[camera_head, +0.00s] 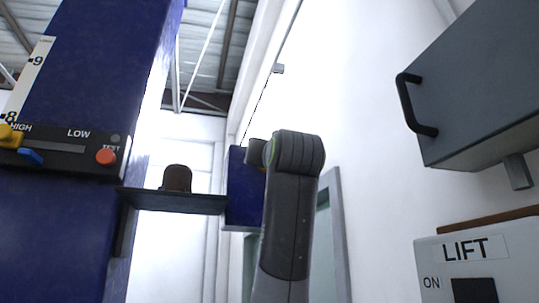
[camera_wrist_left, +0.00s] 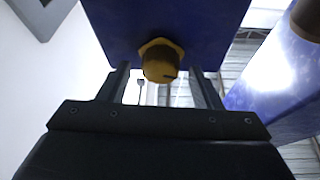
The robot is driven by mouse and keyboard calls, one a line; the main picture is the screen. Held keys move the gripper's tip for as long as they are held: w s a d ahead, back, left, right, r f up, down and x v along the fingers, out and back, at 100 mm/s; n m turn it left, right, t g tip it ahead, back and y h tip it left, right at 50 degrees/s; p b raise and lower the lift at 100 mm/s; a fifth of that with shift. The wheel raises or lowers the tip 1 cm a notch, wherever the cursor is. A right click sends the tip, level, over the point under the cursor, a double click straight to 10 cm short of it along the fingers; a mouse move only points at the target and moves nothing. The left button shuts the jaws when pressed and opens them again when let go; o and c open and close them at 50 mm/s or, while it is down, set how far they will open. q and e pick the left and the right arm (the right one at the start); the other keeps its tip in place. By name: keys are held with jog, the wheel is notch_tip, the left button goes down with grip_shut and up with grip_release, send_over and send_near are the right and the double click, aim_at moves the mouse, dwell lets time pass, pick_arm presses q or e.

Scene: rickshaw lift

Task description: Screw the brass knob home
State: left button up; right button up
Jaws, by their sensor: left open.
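The brass knob (camera_wrist_left: 161,62) has a hex-shaped base and sits on a dark blue face (camera_wrist_left: 165,18) in the left wrist view. My left gripper (camera_wrist_left: 161,76) is open, with one finger on each side of the knob and a visible gap to each. I cannot tell how deep the knob lies between the fingers. In the head view an arm of mine rises in front of a blue box (camera_head: 243,187); its gripper and the knob are not clearly visible there. My right gripper is not in view.
A blue column (camera_head: 75,240) at left carries a HIGH/LOW panel with a red TEST button (camera_head: 106,157). A dark shelf (camera_head: 170,201) bears a brown object (camera_head: 177,178). At right are a grey box with a black handle (camera_head: 412,105) and a LIFT panel (camera_head: 430,258).

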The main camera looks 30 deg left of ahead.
pick_arm(q)
jog(key=shift+c, duration=0.4)
jog(key=c, duration=0.9)
jog(key=shift+s+a+m+t+h+b, duration=0.1)
jog(key=shift+m+t+h+b, duration=0.3)
jog(key=shift+m, duration=0.75)
jog(key=shift+s+m+t+h+b, duration=0.1)
jog(key=shift+m+t+h+b, duration=0.1)
jog(key=shift+m+h+b, duration=0.7)
jog(key=shift+r+m+y+p, duration=0.1)
jog(key=shift+m+y+p, duration=0.2)
jog(key=shift+y, duration=0.1)
jog(key=o, duration=1)
jog(key=shift+w, duration=0.1)
